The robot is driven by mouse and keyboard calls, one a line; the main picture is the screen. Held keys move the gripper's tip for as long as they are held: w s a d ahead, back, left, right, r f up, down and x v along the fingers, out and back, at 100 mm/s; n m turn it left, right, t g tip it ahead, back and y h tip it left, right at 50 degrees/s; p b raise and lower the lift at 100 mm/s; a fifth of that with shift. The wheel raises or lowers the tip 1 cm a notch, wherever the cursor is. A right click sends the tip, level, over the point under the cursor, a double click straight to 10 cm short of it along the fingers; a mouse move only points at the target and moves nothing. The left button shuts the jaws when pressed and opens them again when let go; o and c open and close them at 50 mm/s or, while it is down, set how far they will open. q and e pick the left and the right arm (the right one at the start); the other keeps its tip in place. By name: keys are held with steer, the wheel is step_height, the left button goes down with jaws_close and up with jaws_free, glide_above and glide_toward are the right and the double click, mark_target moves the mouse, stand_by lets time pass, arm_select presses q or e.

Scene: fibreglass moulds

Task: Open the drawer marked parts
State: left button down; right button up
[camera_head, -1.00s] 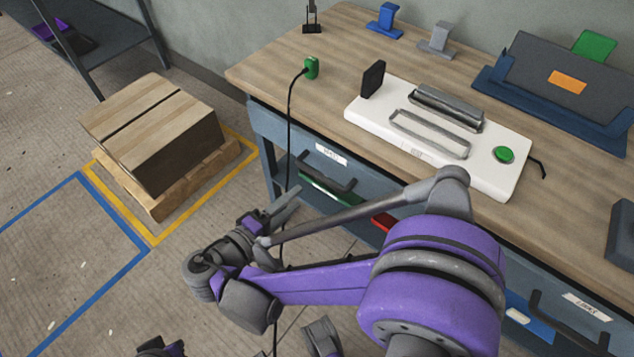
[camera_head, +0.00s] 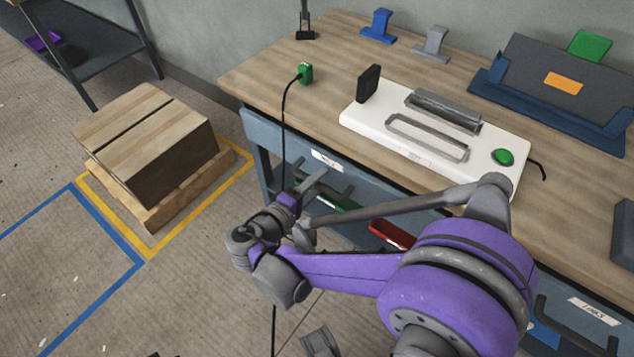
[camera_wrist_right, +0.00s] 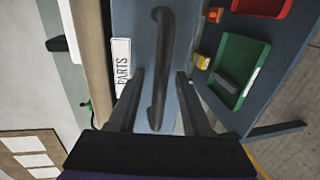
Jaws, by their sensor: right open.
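The drawer marked parts is the blue-grey drawer under the left end of the bench; its front (camera_wrist_right: 185,20) fills the middle of the right wrist view. Its white label (camera_wrist_right: 121,66) reads PARTS there; the label also shows in the head view (camera_head: 326,160). The drawer looks shut. Its dark bar handle (camera_wrist_right: 158,65) runs between the fingers of my open right gripper (camera_wrist_right: 160,75), with visible gaps on both sides. In the head view my right gripper (camera_head: 314,181) is at the handle and covers part of it. My left gripper is not clearly in view.
A red bin (camera_head: 391,234) and a green bin (camera_wrist_right: 240,68) sit below the drawer. Another labelled drawer (camera_head: 594,312) is at the right. A white device (camera_head: 430,140) lies on the bench top (camera_head: 255,75). A black cable (camera_head: 284,130) hangs at the bench's left. A box (camera_head: 150,140) stands on a pallet.

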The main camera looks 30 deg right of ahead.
jaws_close()
stand_by(1.3)
